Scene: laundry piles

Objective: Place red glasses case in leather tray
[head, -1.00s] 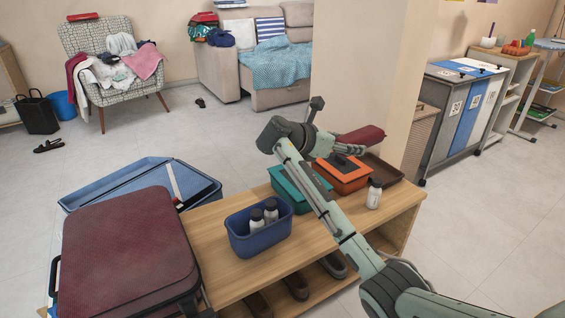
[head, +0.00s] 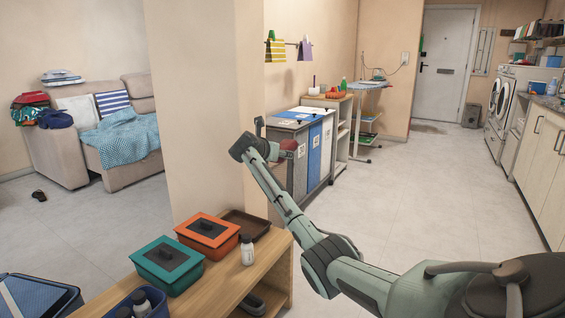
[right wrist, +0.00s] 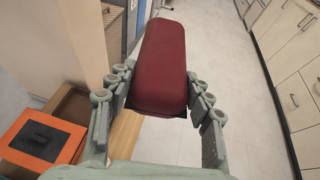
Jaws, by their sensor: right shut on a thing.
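The red glasses case (right wrist: 160,65) is held between the fingers of my right gripper (right wrist: 160,100), which is shut on it. In the head view the case (head: 288,145) is small and partly hidden by my right gripper (head: 277,150), held in the air in front of the bins. The brown leather tray (head: 262,217) lies at the shelf's far end, beside the orange-lidded box, below and left of the gripper. Its corner also shows at left in the right wrist view (right wrist: 74,104). My left gripper is not in view.
The wooden shelf (head: 215,290) also carries an orange-lidded box (head: 207,230), a teal-lidded box (head: 167,263), a white bottle (head: 247,250) and a blue bin (head: 130,308). A wall pillar (head: 200,110) stands behind the tray. Open floor (head: 400,230) lies to the right.

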